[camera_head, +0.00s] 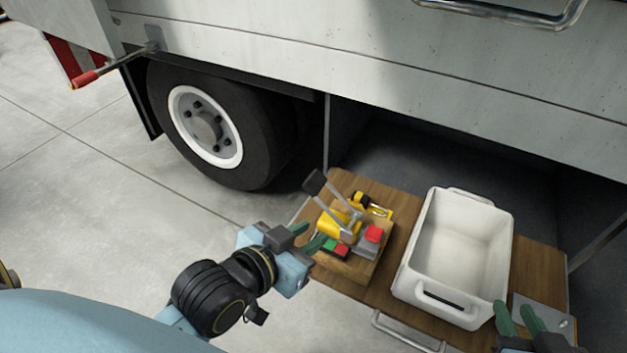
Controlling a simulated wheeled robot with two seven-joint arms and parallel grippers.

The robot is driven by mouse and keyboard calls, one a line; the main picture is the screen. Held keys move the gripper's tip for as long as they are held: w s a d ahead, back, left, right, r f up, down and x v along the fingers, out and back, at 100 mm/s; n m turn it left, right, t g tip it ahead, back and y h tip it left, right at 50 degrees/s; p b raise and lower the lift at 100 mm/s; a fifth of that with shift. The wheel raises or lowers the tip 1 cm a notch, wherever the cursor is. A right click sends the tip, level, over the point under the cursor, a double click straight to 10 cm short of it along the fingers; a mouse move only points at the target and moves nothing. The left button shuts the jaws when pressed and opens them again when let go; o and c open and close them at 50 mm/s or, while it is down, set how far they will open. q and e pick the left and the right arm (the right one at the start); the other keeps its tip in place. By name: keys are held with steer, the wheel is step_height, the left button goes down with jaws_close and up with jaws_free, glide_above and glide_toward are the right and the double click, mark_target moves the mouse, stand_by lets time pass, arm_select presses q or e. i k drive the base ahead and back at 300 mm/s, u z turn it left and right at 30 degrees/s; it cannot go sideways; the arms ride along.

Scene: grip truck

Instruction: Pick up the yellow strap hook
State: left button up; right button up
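A small yellow piece with dark parts (375,208), which looks like the yellow strap hook, lies at the back of a small wooden tray (345,268). A larger yellow tool (335,228) with a long grey lever and black end stands in front of it, so I cannot be sure which is the hook. My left gripper (314,233) has its green fingers apart and empty, just left of the tray's contents. My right gripper (513,306) is at the bottom right, fingers apart and empty, in front of the white bin; its lower part is cut off.
Red, grey and green pieces (372,236) crowd the tray. A white bin (420,250), empty, stands to its right on a wooden shelf (532,270) with a metal handle. The truck wheel (207,127) and side panel rise behind. Bare floor lies left.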

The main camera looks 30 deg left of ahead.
mark_target(358, 197)
steer(key=u, duration=0.25)
steer(key=i, duration=0.2)
steer(key=z, duration=2.25)
steer(key=k, duration=1.05)
steer(key=u, duration=1.35)
steer(key=i, duration=0.5)
steer(key=u, duration=0.05)
